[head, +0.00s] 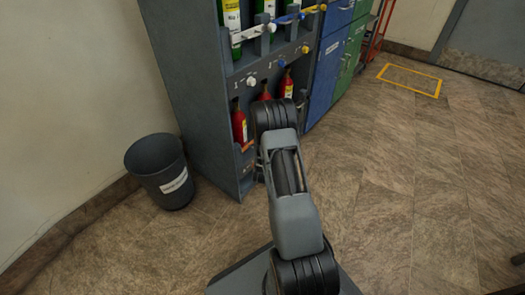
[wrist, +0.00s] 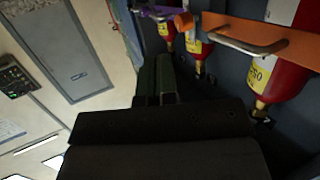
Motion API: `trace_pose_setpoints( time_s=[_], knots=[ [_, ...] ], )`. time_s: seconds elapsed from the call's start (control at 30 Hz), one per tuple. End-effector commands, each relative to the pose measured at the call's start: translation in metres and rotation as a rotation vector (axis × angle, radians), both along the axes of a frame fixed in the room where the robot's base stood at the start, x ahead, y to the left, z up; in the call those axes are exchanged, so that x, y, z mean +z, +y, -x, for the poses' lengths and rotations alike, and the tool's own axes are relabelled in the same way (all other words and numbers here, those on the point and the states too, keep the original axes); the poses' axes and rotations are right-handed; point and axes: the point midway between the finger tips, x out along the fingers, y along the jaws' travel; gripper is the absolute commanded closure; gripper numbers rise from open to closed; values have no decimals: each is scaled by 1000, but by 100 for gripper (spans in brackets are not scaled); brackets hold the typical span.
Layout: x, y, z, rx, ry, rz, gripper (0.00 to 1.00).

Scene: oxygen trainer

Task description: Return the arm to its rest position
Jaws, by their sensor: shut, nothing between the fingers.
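My arm (head: 292,215) stretches up the middle of the head view toward the grey cabinet. Its far joint overlaps the cabinet's lower shelf in the picture. My gripper is hidden behind the arm there. In the wrist view my gripper (wrist: 157,72) shows two dark fingers side by side, shut and empty. They point toward the gap beside the red cylinders (wrist: 198,46). No contact between the fingers and a cylinder shows.
The grey cabinet (head: 186,80) holds red cylinders (head: 239,124) low down. A dark bin (head: 158,170) stands left of it. Blue (head: 321,82) and green cabinets stand behind right. Orange and purple brackets (wrist: 262,36) with a metal handle show near the fingers. The right floor is clear.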

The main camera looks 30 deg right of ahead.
Motion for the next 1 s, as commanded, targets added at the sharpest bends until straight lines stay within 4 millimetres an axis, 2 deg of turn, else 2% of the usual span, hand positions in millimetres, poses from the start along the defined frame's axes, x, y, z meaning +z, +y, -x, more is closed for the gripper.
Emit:
trace_pose_setpoints(
  time_s=[0.1,0.4,0.6,0.8,0.9,0.97,1.0],
  knots=[
    [9,-9,25,-3,5,-2,100],
    [18,-22,68,7,3,-1,100],
    [20,-29,82,6,2,-1,100],
    [23,-30,84,8,2,-3,100],
    [43,-26,77,25,10,-19,100],
    [67,-19,68,49,25,-42,100],
    [88,-12,61,72,40,-64,100]
  ],
)
